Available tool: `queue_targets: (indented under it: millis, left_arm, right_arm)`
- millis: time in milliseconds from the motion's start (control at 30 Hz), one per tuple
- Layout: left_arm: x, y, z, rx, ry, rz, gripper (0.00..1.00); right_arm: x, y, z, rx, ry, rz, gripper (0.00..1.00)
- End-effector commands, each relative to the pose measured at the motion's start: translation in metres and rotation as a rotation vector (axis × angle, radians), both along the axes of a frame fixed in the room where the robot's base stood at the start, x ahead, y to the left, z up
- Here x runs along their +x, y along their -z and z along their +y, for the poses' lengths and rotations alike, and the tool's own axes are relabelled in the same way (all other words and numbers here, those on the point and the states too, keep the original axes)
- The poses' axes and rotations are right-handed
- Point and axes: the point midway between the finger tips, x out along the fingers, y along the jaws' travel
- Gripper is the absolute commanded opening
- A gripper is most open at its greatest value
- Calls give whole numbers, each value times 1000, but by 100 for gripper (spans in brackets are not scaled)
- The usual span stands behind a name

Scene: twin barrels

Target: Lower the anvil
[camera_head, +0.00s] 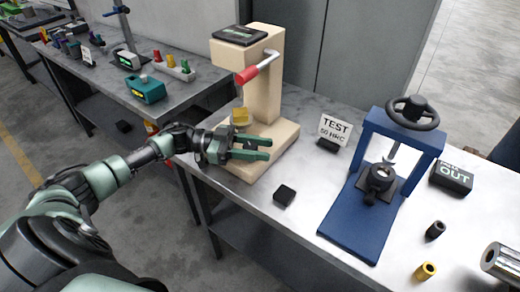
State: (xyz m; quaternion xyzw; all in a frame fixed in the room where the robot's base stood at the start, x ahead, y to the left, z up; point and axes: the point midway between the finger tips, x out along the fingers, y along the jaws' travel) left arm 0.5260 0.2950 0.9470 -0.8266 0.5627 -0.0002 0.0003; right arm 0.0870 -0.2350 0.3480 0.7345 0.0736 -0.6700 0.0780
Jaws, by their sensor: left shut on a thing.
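A beige bench tester (262,90) stands at the back left of the grey table, with a red-handled lever (247,75) on its side. A small yellow block (240,116) sits above its base, apparently at the anvil; the anvil itself is hard to make out. My left gripper (262,148) reaches in from the left over the tester's base, just below the yellow block. Its green fingers are shut on a small dark part (249,146) under the block, mostly hidden by the fingers. My right gripper is not in view.
A blue press (364,215) with a black handwheel (412,112) stands to the right. A "TEST 60 HRC" sign (335,130), a black block (285,195), an "OUT" box (452,178) and small cylinders (426,270) lie around. Another bench (185,98) holds tools at left.

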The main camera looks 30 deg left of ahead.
Motion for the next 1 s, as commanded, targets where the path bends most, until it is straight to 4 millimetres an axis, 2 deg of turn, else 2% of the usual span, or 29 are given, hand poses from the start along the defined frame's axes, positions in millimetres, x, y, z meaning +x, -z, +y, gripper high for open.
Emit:
queue_targets:
  millis: [167,200,267,300,667,1000]
  left_arm:
    - [0,0,0,0,-1,0,0]
    - [0,0,0,0,-1,0,40]
    - [0,0,0,0,-1,0,57]
    - [0,0,0,0,-1,0,59]
    - [-2,2,5,1,-2,1,59]
    - [-21,3,55,2,-3,2,59]
  right_arm:
    - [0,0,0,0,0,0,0]
    - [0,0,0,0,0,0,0]
    - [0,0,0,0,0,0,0]
    - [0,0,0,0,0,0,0]
    - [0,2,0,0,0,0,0]
    - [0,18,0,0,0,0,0]
